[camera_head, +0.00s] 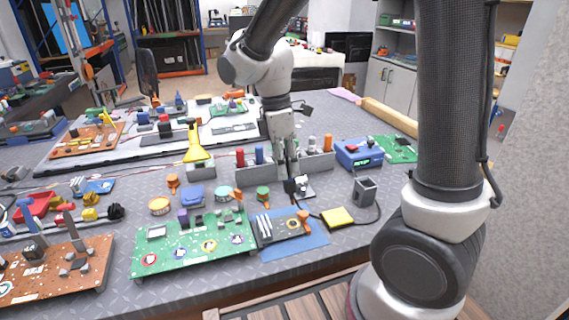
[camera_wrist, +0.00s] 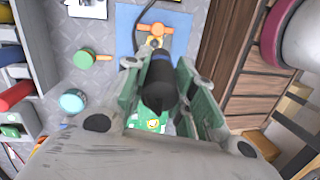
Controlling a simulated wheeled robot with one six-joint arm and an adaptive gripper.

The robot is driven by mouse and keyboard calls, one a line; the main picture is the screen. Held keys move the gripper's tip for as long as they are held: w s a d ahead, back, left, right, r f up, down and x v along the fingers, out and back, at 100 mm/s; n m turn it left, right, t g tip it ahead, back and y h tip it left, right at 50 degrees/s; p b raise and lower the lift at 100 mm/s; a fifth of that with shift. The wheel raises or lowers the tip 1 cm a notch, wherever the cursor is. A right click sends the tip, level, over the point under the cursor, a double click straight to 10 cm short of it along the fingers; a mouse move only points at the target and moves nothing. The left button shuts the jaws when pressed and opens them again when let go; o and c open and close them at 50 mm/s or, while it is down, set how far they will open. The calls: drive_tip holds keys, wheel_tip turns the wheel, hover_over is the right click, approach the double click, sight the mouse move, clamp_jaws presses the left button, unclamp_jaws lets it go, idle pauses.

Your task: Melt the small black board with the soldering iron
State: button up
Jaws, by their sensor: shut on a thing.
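My gripper (camera_head: 291,172) is above the bench, behind the boards in the head view. In the wrist view, my gripper (camera_wrist: 160,85) is shut on the soldering iron (camera_wrist: 161,76), a dark handle with a blue band. The iron (camera_head: 296,187) also shows under the gripper in the head view, with a black cable trailing from it. The small black board (camera_head: 287,230) lies on a blue mat (camera_head: 313,243) at the front of the bench, apart from the gripper. In the wrist view the iron and fingers hide most of the board's area.
A large green circuit board (camera_head: 190,250) lies left of the mat. A yellow sponge (camera_head: 337,218) and a grey holder (camera_head: 365,190) stand to the right. A grey rack (camera_head: 318,162) is behind the gripper. An orange-handled tool (camera_head: 304,218) is at the black board's right edge.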

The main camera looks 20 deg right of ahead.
sight(287, 187)
drive_tip(key=shift+d+f, duration=0.1)
drive_tip(key=shift+f, duration=2.8)
drive_tip(key=shift+f, duration=0.6)
idle(1.8)
drive_tip(key=shift+r, duration=0.1)
idle(0.8)
drive_tip(key=shift+r, duration=3.4)
